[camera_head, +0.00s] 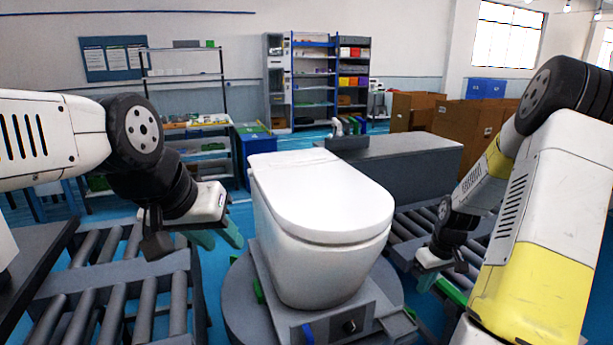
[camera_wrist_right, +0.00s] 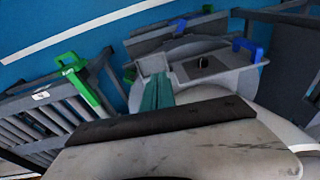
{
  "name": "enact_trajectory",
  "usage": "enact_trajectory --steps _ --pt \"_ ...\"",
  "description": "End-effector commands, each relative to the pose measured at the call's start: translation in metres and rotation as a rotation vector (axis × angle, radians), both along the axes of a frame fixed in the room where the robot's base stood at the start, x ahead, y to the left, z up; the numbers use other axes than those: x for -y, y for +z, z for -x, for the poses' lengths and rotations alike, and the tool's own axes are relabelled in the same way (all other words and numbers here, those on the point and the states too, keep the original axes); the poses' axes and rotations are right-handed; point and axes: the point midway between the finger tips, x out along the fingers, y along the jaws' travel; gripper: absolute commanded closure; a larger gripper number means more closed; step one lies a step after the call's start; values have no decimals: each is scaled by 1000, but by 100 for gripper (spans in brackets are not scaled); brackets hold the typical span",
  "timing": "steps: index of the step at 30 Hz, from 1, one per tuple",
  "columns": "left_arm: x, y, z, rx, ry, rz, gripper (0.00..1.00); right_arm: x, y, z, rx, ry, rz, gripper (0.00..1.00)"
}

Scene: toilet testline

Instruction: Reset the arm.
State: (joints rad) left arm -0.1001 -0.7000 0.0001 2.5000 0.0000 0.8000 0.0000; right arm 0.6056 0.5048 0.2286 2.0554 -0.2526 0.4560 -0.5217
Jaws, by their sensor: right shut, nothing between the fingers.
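My left gripper (camera_head: 219,238) hangs to the left of the white toilet, its two teal fingers apart and nothing seen between them. My right gripper (camera_head: 425,282) is low on the right side of the toilet, beside the roller conveyor. In the right wrist view its teal fingers (camera_wrist_right: 157,92) are together and empty. The toilet (camera_head: 320,200) stands upright with its lid closed on a round grey turntable (camera_head: 235,290). Both grippers look apart from the toilet.
Roller conveyors lie left (camera_head: 110,290) and right (camera_head: 410,230) of the turntable. A grey bench (camera_head: 400,160) stands behind the toilet. Shelves (camera_head: 315,85) and cardboard boxes (camera_head: 465,118) are at the back. A green bracket (camera_wrist_right: 82,82) and a blue clamp (camera_wrist_right: 247,47) show in the right wrist view.

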Motion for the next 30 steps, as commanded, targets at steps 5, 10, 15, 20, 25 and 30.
enact_trajectory --steps 5,10,15,20,25,30 --pt "0 0 0 0 0 0 64 -38 96 11 68 -46 54 100" --pt "0 0 0 0 0 0 64 -77 169 40 145 -103 61 100" --pt "0 0 0 0 0 0 64 -115 226 82 227 -163 23 100" --pt "0 0 0 0 0 0 64 -146 263 129 301 -210 -49 100" --pt "0 0 0 0 0 0 64 -168 282 170 348 -243 -135 100" --pt "0 0 0 0 0 0 64 -177 287 190 364 -257 -181 100"
